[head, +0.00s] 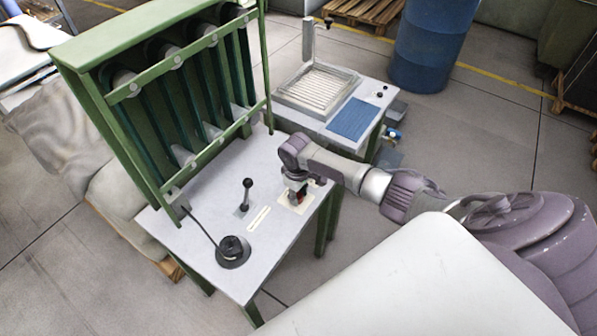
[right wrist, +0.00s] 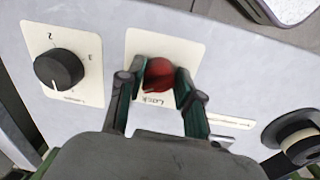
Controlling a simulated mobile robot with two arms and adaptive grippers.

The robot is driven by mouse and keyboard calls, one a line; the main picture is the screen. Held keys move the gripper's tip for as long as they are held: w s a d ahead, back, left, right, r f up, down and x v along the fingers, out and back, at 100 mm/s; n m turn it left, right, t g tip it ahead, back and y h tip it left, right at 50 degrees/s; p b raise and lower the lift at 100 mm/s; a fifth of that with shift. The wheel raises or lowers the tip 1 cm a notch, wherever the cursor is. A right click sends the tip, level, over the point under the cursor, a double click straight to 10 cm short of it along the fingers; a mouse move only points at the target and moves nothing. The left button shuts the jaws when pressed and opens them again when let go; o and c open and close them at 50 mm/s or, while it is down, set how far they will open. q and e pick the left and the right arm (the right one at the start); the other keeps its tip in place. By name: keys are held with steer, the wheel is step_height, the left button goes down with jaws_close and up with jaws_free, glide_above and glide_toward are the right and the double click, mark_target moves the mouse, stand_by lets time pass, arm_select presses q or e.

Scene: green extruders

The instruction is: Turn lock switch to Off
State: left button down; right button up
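The lock switch is a round red knob (right wrist: 158,75) on a cream plate marked "Lock" (right wrist: 141,42) in the right wrist view. In the head view a small part of the red knob (head: 301,200) shows below my right gripper (head: 297,190), over the grey-white table panel. In the right wrist view the two green-black fingers of my right gripper (right wrist: 158,88) stand apart, one on each side of the red knob. I cannot tell whether either finger touches it. The knob's exact pointing direction is hard to read. My left gripper is not in view.
A black dial (right wrist: 59,69) with a numbered plate sits left of the switch in the right wrist view. In the head view a black lever (head: 247,192) and a round black base with a rod (head: 233,250) stand on the panel. A green frame (head: 165,90) rises behind.

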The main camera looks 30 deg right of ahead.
steer(key=o, duration=0.4)
steer(key=shift+c, duration=0.2)
step_height(320, 180, up, 12)
steer(key=shift+a, duration=0.3)
stand_by(0.3)
